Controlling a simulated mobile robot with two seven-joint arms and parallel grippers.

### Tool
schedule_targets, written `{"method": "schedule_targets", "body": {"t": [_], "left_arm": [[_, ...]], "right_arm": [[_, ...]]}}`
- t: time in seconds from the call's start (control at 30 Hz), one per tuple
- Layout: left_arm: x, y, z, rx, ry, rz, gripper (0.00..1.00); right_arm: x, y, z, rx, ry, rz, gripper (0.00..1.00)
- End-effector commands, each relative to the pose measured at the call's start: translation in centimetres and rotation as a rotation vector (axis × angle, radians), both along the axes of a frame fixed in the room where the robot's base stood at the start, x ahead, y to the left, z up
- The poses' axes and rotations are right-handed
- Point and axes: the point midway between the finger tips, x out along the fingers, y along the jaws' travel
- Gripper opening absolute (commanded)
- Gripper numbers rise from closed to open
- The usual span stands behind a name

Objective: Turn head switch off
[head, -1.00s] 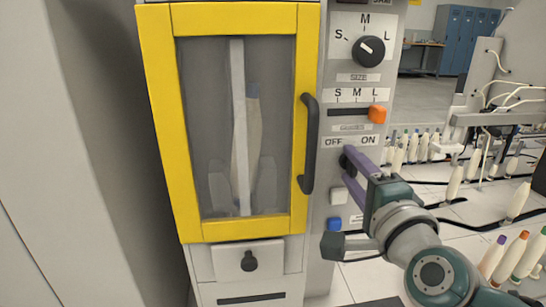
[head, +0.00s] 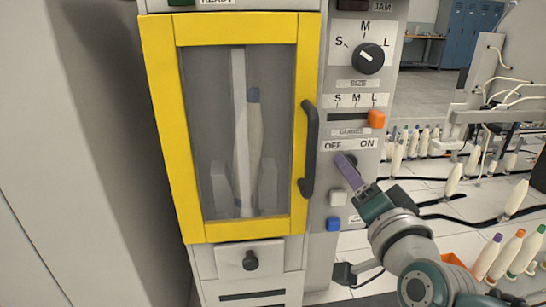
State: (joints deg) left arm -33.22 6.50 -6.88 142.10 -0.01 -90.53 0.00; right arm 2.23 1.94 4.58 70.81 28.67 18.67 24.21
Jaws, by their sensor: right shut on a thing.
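The head switch (head: 353,160) is a small dark knob on the grey panel, just under the OFF and ON labels. My right gripper (head: 344,162) reaches it from the lower right. Its purple fingers are shut on the switch and cover most of it, so I cannot tell which label it points to. My left gripper is not in view.
A yellow-framed clear door (head: 166,135) with a dark handle (head: 309,150) is left of the panel. Above the switch are an orange slider (head: 376,119) and a round size dial (head: 368,58). White (head: 338,198) and blue (head: 334,224) buttons sit below. Several bobbins stand at right.

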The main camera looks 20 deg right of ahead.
Motion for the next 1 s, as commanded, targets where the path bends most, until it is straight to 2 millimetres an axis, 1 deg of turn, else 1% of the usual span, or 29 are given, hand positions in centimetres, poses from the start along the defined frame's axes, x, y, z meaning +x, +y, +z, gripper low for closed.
{"method": "schedule_targets", "body": {"t": [0.43, 0.47, 0.7, 0.73, 1.0], "left_arm": [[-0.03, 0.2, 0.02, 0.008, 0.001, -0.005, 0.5], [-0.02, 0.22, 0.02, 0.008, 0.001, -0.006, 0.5], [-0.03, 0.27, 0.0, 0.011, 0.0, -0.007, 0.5], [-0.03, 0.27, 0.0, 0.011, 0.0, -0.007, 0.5], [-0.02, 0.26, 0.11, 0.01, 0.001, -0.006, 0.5]], "right_arm": [[0.02, -0.02, 0.08, -0.016, 0.001, 0.0, 0.0], [0.02, -0.02, 0.08, -0.016, 0.001, 0.0, 0.51], [0.01, -0.02, 0.04, -0.014, 0.002, 0.0, 0.78], [0.01, -0.02, 0.04, -0.014, 0.002, 0.0, 0.8], [-0.22, 0.04, 0.03, -0.012, 0.003, 0.0, 0.8]]}}
